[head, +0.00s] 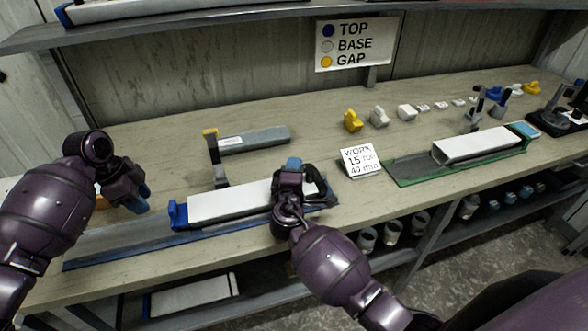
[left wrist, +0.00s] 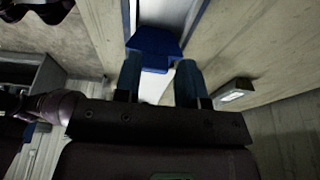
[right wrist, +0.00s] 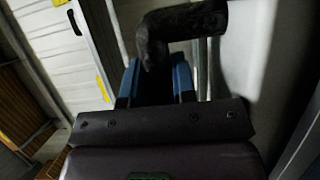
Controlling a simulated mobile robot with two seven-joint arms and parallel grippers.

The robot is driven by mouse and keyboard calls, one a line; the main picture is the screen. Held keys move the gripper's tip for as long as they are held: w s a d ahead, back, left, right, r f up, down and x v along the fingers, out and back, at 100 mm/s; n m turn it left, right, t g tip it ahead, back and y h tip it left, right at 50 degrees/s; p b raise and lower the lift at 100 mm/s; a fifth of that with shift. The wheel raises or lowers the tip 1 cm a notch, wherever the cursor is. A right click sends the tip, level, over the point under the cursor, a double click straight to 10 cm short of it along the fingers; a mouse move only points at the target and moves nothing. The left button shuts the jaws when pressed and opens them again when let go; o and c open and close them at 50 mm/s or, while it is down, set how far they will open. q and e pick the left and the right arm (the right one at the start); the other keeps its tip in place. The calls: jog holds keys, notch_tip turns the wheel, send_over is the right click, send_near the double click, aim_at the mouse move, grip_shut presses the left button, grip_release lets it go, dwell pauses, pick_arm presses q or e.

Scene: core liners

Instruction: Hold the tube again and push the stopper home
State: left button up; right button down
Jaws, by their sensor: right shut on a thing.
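The tube (head: 235,201) is a long white, box-like liner lying in a blue tray (head: 110,248) on the bench. The blue stopper (head: 178,214) is at the tube's left end; I cannot tell how deep it sits. It also shows in the left wrist view (left wrist: 153,43), just past the fingertips. My left gripper (head: 138,196) is open and empty, left of the stopper and apart from it. My right gripper (head: 291,172) is at the tube's right part, shut on a dark curved handle (right wrist: 152,45). The tube's right end is largely hidden.
A WORK card (head: 361,161) stands right of the tube. Further right, another white liner (head: 475,146) lies in a green tray (head: 408,176).

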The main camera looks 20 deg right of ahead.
pick_arm(q)
jog(key=a+r, duration=0.1)
jog(key=a, duration=0.2)
send_over(150, 231)
jog(key=a, duration=0.1)
jog(key=shift+w+a+f, duration=0.1)
jog(key=shift+f, duration=1.8)
jog(key=shift+w+a+f, duration=0.1)
jog(key=shift+f, duration=1.8)
jog(key=shift+f, duration=0.1)
jog(key=shift+x, duration=0.9)
jog(key=shift+s+a, duration=0.1)
jog(key=shift+s, duration=0.1)
jog(key=shift+s+d, duration=0.15)
jog(key=shift+d, duration=1.5)
jog(key=shift+s+d, duration=0.15)
jog(key=shift+d, duration=1.5)
